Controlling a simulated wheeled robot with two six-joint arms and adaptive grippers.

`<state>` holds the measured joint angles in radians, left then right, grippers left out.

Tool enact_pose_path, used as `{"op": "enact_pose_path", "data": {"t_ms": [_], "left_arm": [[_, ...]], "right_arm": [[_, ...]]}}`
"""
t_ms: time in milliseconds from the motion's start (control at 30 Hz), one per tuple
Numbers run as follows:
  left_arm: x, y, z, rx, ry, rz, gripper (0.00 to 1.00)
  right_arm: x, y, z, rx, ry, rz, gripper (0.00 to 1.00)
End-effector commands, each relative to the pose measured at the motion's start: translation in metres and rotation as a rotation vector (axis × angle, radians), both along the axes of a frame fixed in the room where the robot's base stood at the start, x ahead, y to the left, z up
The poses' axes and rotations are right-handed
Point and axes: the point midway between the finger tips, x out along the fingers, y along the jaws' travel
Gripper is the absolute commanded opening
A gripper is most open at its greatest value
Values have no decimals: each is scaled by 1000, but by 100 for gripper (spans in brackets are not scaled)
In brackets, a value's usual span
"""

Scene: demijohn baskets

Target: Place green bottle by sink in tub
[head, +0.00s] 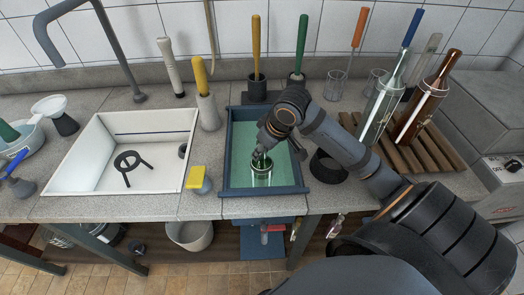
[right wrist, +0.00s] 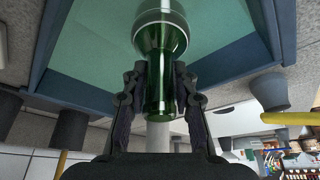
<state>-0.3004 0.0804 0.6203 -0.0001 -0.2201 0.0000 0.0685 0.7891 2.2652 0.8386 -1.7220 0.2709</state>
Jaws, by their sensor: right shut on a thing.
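The green bottle (head: 261,176) is over the blue-grey tub (head: 228,180), within its walls and near its front side. My right gripper (head: 260,152) is above it, shut on the bottle's neck. In the right wrist view the dark green bottle (right wrist: 160,62) stands between the two fingers of the right gripper (right wrist: 160,88), with the tub's green inside behind its body. I cannot tell whether the bottle's base touches the tub's floor. The white sink (head: 90,186) is left of the tub and holds a dark ring-shaped piece. My left gripper is not in view.
A yellow-topped sponge or block (head: 195,178) stands between sink and tub. Brushes in holders stand behind the tub. A wooden rack (head: 440,158) with a clear bottle (head: 380,108) and a brown bottle (head: 425,100) is at the right. A dark ring-like holder (head: 327,167) sits beside the tub.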

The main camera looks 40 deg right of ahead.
Motion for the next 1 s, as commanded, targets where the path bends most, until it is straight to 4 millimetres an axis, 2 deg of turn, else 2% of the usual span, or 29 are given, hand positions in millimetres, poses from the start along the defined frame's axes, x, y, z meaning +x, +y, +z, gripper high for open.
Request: {"op": "enact_pose_path", "data": {"t_ms": [333, 367, 500, 800, 1000], "left_arm": [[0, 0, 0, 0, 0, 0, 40], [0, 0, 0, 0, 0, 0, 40], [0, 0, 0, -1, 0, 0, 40], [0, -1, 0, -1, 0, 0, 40], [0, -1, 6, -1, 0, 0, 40]], "right_arm": [[0, 0, -4, 0, -3, 1, 0], [0, 0, -4, 0, -2, 0, 32], [0, 0, -4, 0, -2, 0, 50], [0, 0, -2, -1, -3, 1, 50], [-5, -4, 18, -8, -6, 2, 50]]}}
